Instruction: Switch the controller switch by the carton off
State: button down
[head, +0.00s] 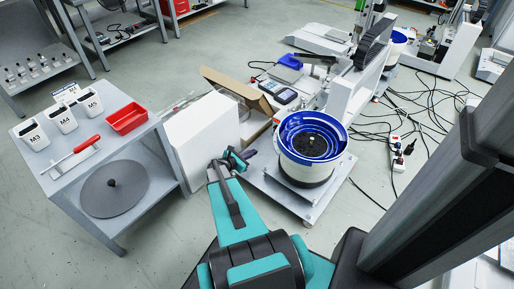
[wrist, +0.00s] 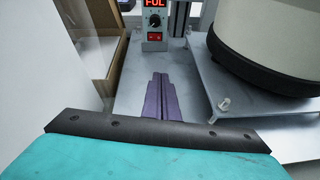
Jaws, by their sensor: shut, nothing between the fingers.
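The controller (wrist: 154,22) is a grey box at the top of the wrist view. It has a lit red display reading "FUL", a black knob below it and a red rocker switch (wrist: 154,37) at the bottom. Which way the rocker is tipped is too small to tell. The open carton (wrist: 97,40) stands just left of the controller; it also shows in the head view (head: 238,90). My gripper (wrist: 160,76) is shut and empty, its fingers pointing toward the controller, short of the switch and apart from it. In the head view my gripper (head: 238,158) is beside the white bowl feeder.
The feeder (head: 312,148) with a blue bowl stands right of my gripper on a metal plate (wrist: 225,103). A grey table (head: 150,200) with bins and a red tray is at the left. Cables and a power strip (head: 400,152) lie on the floor at right.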

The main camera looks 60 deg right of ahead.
jog(key=a+f+m+y, duration=0.2)
jog(key=a, duration=0.7)
jog(key=a+f+m+y, duration=0.2)
jog(key=a+f+m, duration=0.1)
jog(key=a, duration=0.7)
jog(key=a+f+m+y, duration=0.2)
jog(key=a, duration=0.8)
jog(key=shift+w+f, duration=0.25)
jog(key=shift+f, duration=0.1)
jog(key=s+a+m+y, duration=0.1)
jog(key=a, duration=0.4)
jog(key=s+a+f+m+y, duration=0.1)
jog(key=a, duration=0.3)
jog(key=s+a+m+y, duration=0.1)
jog(key=a, duration=0.4)
jog(key=shift+a+f+g, duration=0.25)
jog(key=shift+a+g, duration=0.05)
jog(key=shift+a, duration=0.05)
jog(key=s+a+m+y, duration=0.1)
jog(key=s+a, duration=0.1)
jog(key=a, duration=0.3)
jog(key=s+a+m+y, duration=0.1)
jog(key=s+a, duration=0.1)
jog(key=a, duration=0.4)
jog(key=s+a+r+m+g+y, duration=0.1)
jog(key=s+a+m+y, duration=0.1)
jog(key=a, duration=0.3)
jog(key=shift+s+a+r, duration=0.1)
jog(key=shift+s+a, duration=0.1)
jog(key=shift+a, duration=0.15)
